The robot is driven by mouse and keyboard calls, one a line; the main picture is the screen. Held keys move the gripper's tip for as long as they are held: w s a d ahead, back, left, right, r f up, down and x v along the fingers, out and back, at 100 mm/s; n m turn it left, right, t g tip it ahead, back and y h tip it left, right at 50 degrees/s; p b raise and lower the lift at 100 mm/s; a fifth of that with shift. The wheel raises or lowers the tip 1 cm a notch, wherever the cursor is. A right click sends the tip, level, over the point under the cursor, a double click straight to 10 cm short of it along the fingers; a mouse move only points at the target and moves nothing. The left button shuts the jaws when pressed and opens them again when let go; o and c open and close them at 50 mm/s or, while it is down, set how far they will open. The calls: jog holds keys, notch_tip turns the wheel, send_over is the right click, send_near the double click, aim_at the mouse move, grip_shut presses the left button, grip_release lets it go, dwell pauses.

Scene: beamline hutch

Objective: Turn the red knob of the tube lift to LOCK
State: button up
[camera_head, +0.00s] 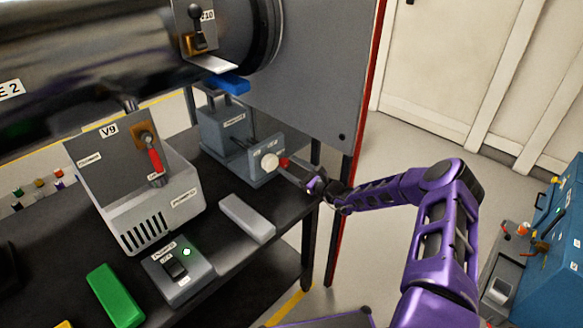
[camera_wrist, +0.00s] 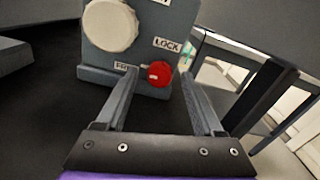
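The tube lift (camera_head: 258,178) is a blue-grey block on the black bench, with a white round knob (camera_head: 269,161) on its face. The red knob (camera_head: 284,162) is at its right; in the wrist view the red knob (camera_wrist: 160,72) sits below the LOCK label (camera_wrist: 167,45) and right of a FREE label (camera_wrist: 121,66), partly hidden by a finger. A small pale mark shows on the knob's left half. My gripper (camera_wrist: 158,85) is open, its fingers on either side of the red knob. Whether they touch it is unclear.
A grey block (camera_head: 247,217) and a switch box (camera_head: 178,270) with a green light stand on the bench. A V9 pump unit (camera_head: 150,205) is at left. A grey panel (camera_head: 310,80) with a red edge rises behind the lift.

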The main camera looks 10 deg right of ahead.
grip_shut()
jog(key=shift+m, duration=0.4)
jog(key=m, duration=0.3)
jog(key=shift+m, duration=0.4)
jog(key=m, duration=0.4)
jog(key=shift+d+f+b, duration=0.1)
jog(key=shift+b, duration=0.3)
jog(key=m, duration=0.9)
jog(key=shift+b, duration=0.3)
jog(key=shift+f+m, duration=0.1)
jog(key=shift+m, duration=0.2)
